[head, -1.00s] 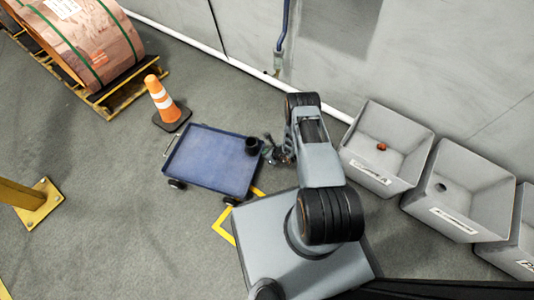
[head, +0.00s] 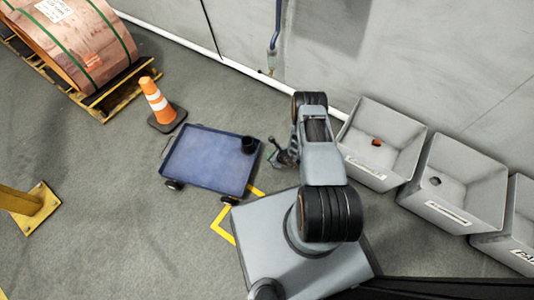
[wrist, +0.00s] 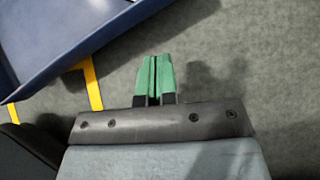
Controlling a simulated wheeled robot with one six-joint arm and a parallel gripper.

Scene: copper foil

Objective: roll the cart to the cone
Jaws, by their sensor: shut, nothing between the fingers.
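The blue cart (head: 205,165), a flat low-rimmed tray on dark wheels, stands on the grey floor left of my arm. The orange cone (head: 155,98) with white bands stands upright on its dark base just beyond the cart's far left corner, with a narrow strip of floor between them. My gripper (head: 279,159) is just right of the cart's right side, apart from it. In the wrist view the green fingers (wrist: 156,75) are shut together and empty over bare floor. The cart's rim (wrist: 95,45) shows at the upper left there.
A black cup-like thing (head: 249,145) sits in the cart's right corner. Yellow floor tape (head: 222,224) lies by the cart's near side. Grey bins (head: 383,145) line the wall at right. A copper coil on a pallet (head: 118,92) stands behind the cone. A yellow post (head: 30,208) is at left.

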